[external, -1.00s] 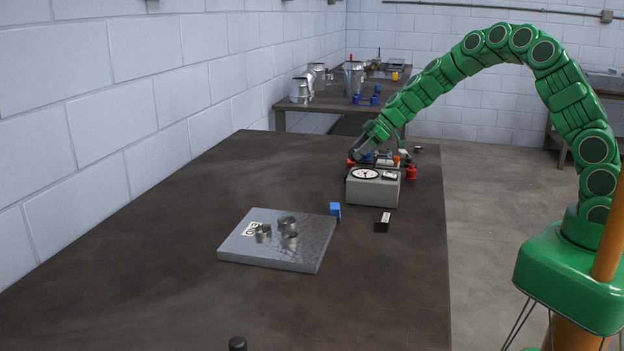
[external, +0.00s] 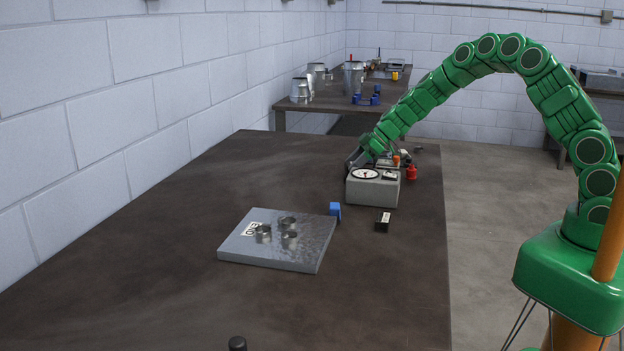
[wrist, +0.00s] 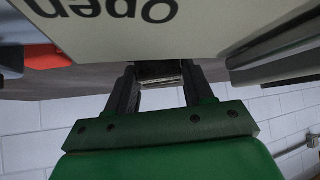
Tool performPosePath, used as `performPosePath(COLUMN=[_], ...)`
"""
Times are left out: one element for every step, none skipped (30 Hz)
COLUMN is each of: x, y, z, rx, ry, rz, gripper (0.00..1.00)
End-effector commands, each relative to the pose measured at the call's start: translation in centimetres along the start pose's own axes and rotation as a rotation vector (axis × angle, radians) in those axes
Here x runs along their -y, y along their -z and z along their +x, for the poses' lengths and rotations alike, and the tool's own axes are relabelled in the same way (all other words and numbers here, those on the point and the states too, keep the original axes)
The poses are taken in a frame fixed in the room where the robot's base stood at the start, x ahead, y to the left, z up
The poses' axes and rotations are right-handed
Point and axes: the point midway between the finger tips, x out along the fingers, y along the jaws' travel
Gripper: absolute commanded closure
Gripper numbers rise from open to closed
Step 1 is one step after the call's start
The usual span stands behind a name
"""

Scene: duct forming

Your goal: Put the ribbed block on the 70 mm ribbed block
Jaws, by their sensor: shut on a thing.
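My gripper (external: 356,161) is low at the far part of the bench, just behind the grey box with the dial. In the wrist view my gripper (wrist: 159,76) is shut on a small dark piece with a pale striped face (wrist: 159,82), seen between the fingers. It looks like a ribbed block, but most of it is hidden. In the external view the held piece is hidden by the fingers and the box. I cannot make out which thing is the 70 mm ribbed block.
The grey dial box (external: 373,190) stands close in front of my gripper. A pale panel marked "open" (wrist: 190,30) fills the top of the wrist view. A blue block (external: 335,211), a black labelled block (external: 382,226) and a metal plate with rings (external: 255,256) are nearer. The left bench is clear.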

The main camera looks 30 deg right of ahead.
Motion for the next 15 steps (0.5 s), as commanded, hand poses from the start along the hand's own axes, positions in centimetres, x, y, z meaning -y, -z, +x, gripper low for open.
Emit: performPosePath(x=[0.02, 0.03, 0.03, 0.02, 0.02, 0.02, 0.02, 0.02, 0.02, 0.01, 0.01, 0.01, 0.02, 0.01, 0.02], y=[-0.04, -0.08, -0.11, -0.1, -0.11, -0.11, -0.11, -0.11, -0.11, -0.11, -0.11, -0.11, -0.11, -0.12, -0.12], z=[0.09, 0.14, 0.15, 0.14, 0.14, 0.13, 0.13, 0.13, 0.13, 0.12, 0.12, 0.12, 0.12, 0.12, 0.12], rx=[0.0, -0.001, 0.0, 0.0, 0.0, 0.0, 0.0, 0.0, 0.0, 0.0, 0.0, 0.0, 0.0, 0.0, 0.0], ry=[0.0, 0.0, 0.0, 0.0, 0.0, 0.0, 0.0, 0.0, 0.0, 0.0, 0.0, 0.0, 0.001, 0.0, 0.001], rz=[0.0, 0.0, 0.0, 0.0, 0.0, 0.0, 0.0, 0.0, 0.0, 0.0, 0.0, 0.0, 0.0, 0.0, 0.0], gripper=[0.94, 0.94, 0.45, 0.4, 0.36, 0.3, 0.25, 0.23, 0.23, 0.23, 0.23, 0.23, 0.23, 0.23, 0.23])
